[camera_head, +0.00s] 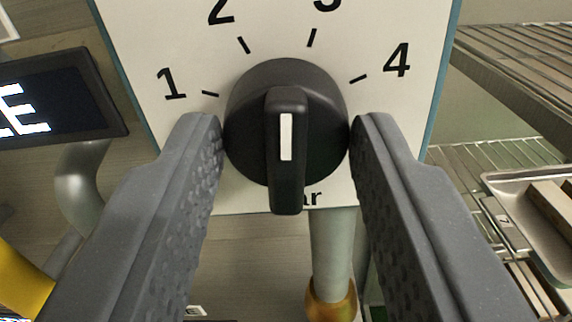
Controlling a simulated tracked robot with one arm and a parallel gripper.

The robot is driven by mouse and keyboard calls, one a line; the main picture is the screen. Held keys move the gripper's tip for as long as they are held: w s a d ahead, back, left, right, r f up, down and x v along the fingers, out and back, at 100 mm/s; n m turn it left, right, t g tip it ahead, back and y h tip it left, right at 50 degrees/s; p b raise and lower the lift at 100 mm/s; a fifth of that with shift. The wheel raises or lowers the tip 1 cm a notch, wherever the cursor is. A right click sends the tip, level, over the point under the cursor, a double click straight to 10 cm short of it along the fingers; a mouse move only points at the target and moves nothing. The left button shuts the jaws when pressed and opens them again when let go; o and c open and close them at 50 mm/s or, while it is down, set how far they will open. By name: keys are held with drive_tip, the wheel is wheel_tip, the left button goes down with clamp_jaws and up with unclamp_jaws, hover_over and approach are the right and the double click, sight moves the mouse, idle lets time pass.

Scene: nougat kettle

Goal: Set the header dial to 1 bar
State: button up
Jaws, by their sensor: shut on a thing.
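The header dial (253,98) is a round black knob with a raised grip bar. It is mounted on a white plate (400,125) with blue edges. The plate carries tick marks and the numbers 1, 2, 3 and 4 from left to right. The white line (286,137) on the grip bar stands nearly upright and points up between 2 and 3. My gripper (288,128) is shut on the dial, with one grey finger at its left side and one at its right. The lettering below the dial is mostly hidden; only its end, "r", shows.
A dark display (60,95) with bright letters is at the left. A pale pipe (332,250) with a brass fitting (331,300) runs below the plate. Wire racks (520,50) and a metal tray (510,185) are at the right.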

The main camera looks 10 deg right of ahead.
drive_tip(key=n+b, duration=0.1)
drive_tip(key=n, duration=0.2)
drive_tip(key=shift+f+n, duration=0.15)
drive_tip(key=shift+n, duration=0.25)
drive_tip(key=n, duration=0.3)
drive_tip(key=shift+n+b, duration=0.3)
drive_tip(key=shift+b, duration=0.1)
drive_tip(key=n, duration=0.3)
drive_tip(key=shift+n, duration=0.3)
drive_tip(key=shift+a+n+b, duration=0.15)
drive_tip(key=shift+n+b, duration=0.25)
drive_tip(key=shift+n, duration=1.4)
drive_tip(key=o, duration=1)
drive_tip(key=shift+w+a, duration=0.1)
drive_tip(key=shift+c, duration=0.2)
drive_tip(key=v, duration=1.3)
drive_tip(key=shift+s, duration=0.4)
